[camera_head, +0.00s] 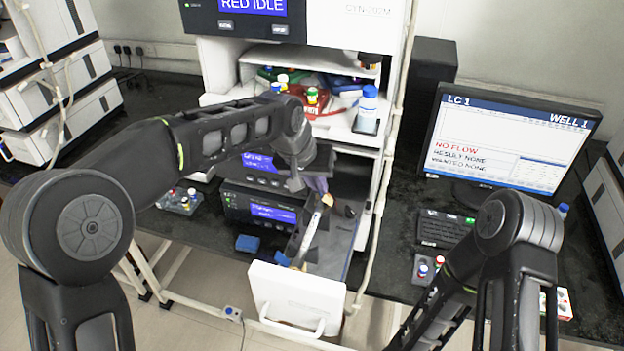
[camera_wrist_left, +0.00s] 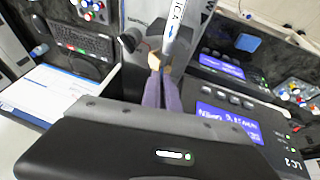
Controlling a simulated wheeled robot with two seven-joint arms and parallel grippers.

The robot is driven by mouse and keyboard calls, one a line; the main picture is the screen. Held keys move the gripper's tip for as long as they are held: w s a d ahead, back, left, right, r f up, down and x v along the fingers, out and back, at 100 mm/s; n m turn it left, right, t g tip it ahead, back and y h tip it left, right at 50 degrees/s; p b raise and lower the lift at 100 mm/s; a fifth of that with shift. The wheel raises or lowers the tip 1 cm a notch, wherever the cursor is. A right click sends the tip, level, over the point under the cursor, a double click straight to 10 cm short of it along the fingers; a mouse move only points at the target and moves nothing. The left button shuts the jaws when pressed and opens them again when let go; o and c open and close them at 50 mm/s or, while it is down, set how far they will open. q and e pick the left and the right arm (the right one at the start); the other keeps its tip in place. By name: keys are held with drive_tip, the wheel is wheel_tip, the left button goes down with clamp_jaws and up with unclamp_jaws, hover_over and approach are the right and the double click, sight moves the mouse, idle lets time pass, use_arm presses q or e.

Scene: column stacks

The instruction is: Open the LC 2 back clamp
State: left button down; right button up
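In the head view, my left gripper (camera_head: 318,190) reaches down beside the LC 2 unit (camera_head: 268,212), over an open drawer with a white front (camera_head: 296,300). A slim white column (camera_head: 310,232) lies slanted there, with a tan end near my gripper. In the left wrist view, my left gripper's two purple fingers (camera_wrist_left: 161,88) lie close together, tips by a tan piece (camera_wrist_left: 154,60) at the end of the lettered white column (camera_wrist_left: 178,28). A grey rounded part, perhaps the clamp (camera_wrist_left: 131,38), sits beside them. Whether the fingertips grip anything is unclear. My right gripper is out of view.
A monitor (camera_head: 505,142) reading "NO FLOW", a keyboard (camera_head: 444,229) and a small tray of caps (camera_head: 427,268) stand on the right bench. A shelf with bottles (camera_head: 367,108) is behind my left arm. A blue block (camera_head: 247,243) lies left of the drawer.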

sight(331, 202)
use_arm(q)
drive_tip(key=d+y, duration=0.1)
drive_tip(key=y, duration=0.1)
drive_tip(key=shift+s+d+m+t+y, duration=0.25)
drive_tip(key=shift+d+m+t+y, duration=0.05)
drive_tip(key=shift+d+t, duration=0.1)
drive_tip(key=shift+s+d+f+m+t+y+b, duration=0.15)
drive_tip(key=shift+d+t+y+b, duration=0.2)
drive_tip(key=shift+y, duration=0.25)
drive_tip(key=shift+s+d+f+m+t+y+b, duration=0.1)
drive_tip(key=shift+d+m+t+y+b, duration=0.1)
drive_tip(key=shift+y+b, duration=0.3)
drive_tip(key=y, duration=0.1)
drive_tip(key=d+y+b, duration=0.1)
drive_tip(key=shift+s+f+m+t+y, duration=0.15)
drive_tip(key=shift+f+m+t+y, duration=0.1)
drive_tip(key=shift+t+y, duration=0.1)
drive_tip(key=shift+s+d+f+t+y+b, duration=0.1)
drive_tip(key=shift+d+f+t+y+b, duration=0.15)
drive_tip(key=shift+y, duration=0.35)
drive_tip(key=shift+s+d+f+t+y+b, duration=0.1)
drive_tip(key=shift+d+t+y+b, duration=0.15)
drive_tip(key=shift+y, duration=0.3)
drive_tip(key=shift+m, duration=0.3)
drive_tip(key=c, duration=1.6)
unclamp_jaws()
drive_tip(key=shift+r, duration=0.15)
